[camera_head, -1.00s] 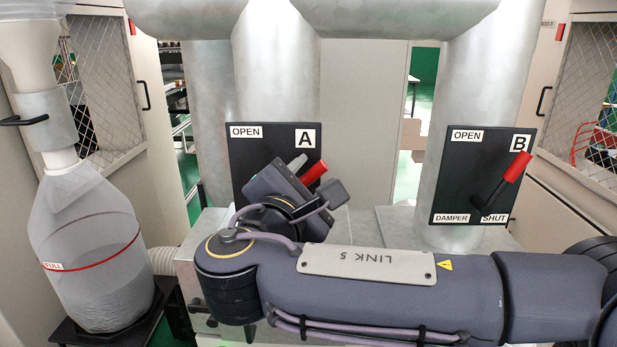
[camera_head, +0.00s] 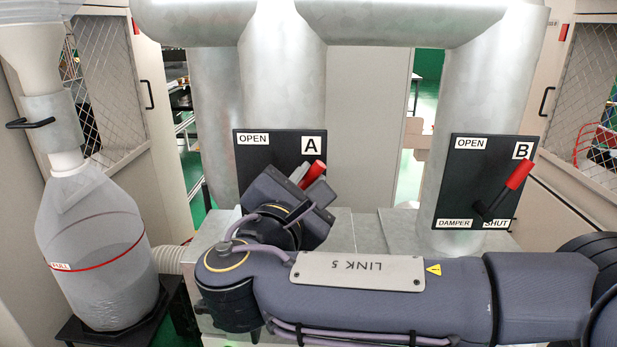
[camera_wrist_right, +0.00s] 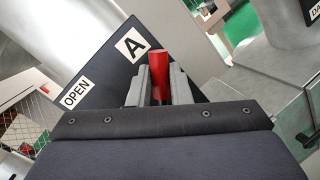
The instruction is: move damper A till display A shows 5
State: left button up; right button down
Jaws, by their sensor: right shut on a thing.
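Damper A's black plate (camera_head: 246,163), with OPEN and A labels, is on the middle-left duct. Its red handle (camera_head: 313,173) points up and to the right. My right gripper (camera_head: 305,174) is shut on this handle. In the right wrist view the red handle (camera_wrist_right: 159,75) stands between the two grey fingers of the gripper (camera_wrist_right: 160,84). The lever's lower part is hidden behind my wrist. Display A does not show in either view. My left gripper is not in view.
Damper B's plate (camera_head: 460,178), with a red-handled lever (camera_head: 518,175) tilted up and right, is on the right duct. A clear bag with a red line and FULL label (camera_head: 95,250) hangs at left. Mesh-doored cabinets (camera_head: 110,75) flank the sides.

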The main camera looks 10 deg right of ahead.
jog(key=c, duration=1.3)
grip_release()
jog(key=b+v, duration=0.2)
jog(key=v, duration=0.6)
